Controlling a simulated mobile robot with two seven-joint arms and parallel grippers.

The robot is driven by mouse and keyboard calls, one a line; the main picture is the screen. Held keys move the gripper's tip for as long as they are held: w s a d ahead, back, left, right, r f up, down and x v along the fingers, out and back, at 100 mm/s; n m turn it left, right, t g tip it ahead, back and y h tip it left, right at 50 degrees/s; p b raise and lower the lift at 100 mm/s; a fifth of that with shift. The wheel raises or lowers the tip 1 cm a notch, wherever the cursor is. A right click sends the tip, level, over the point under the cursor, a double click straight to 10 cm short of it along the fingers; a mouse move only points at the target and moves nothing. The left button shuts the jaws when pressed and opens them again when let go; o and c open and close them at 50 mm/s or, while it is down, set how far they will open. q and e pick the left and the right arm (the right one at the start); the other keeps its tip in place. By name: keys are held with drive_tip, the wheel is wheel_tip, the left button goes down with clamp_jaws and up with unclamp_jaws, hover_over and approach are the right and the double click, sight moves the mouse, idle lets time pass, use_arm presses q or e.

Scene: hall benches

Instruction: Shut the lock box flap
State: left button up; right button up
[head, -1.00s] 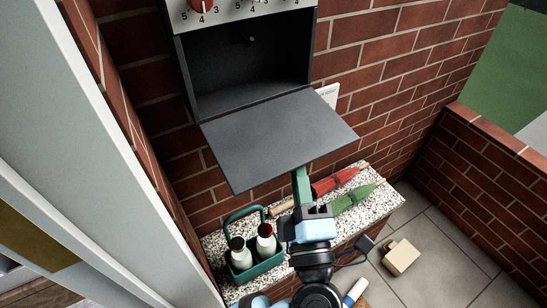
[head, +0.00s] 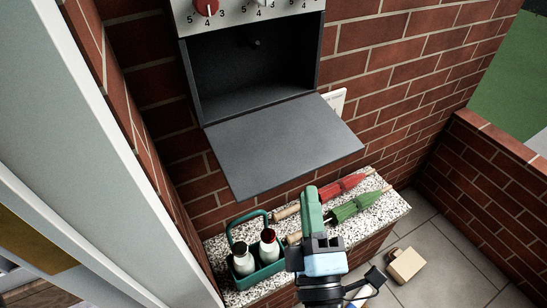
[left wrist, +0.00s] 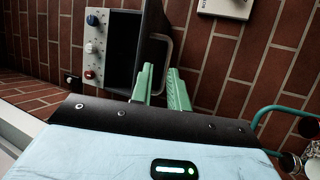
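The dark grey lock box (head: 250,75) is on the brick wall below a panel of dials. Its flap (head: 285,145) is open, hinged along the box's lower edge and sticking out toward me. In the left wrist view the flap (left wrist: 152,40) shows nearly edge-on, with a pale looped handle (left wrist: 168,52) on its outer side. My left gripper (head: 311,198), with green fingers, is below the flap's front edge in the head view. In the left wrist view its fingers (left wrist: 161,74) are apart with nothing between them. My right gripper is not in view.
A speckled stone ledge (head: 390,212) below carries a green bottle carrier (head: 262,275) with two bottles, and a red (head: 340,186) and a green (head: 352,208) folded umbrella. A tan block (head: 405,265) lies on the tiled floor. A pale panel (head: 95,130) stands at left.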

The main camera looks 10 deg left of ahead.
use_arm(q)
drive_tip(key=shift+b+v, duration=0.35)
drive_tip(key=shift+v, duration=2.35)
drive_tip(key=shift+w, duration=0.1)
drive_tip(key=shift+f, duration=0.15)
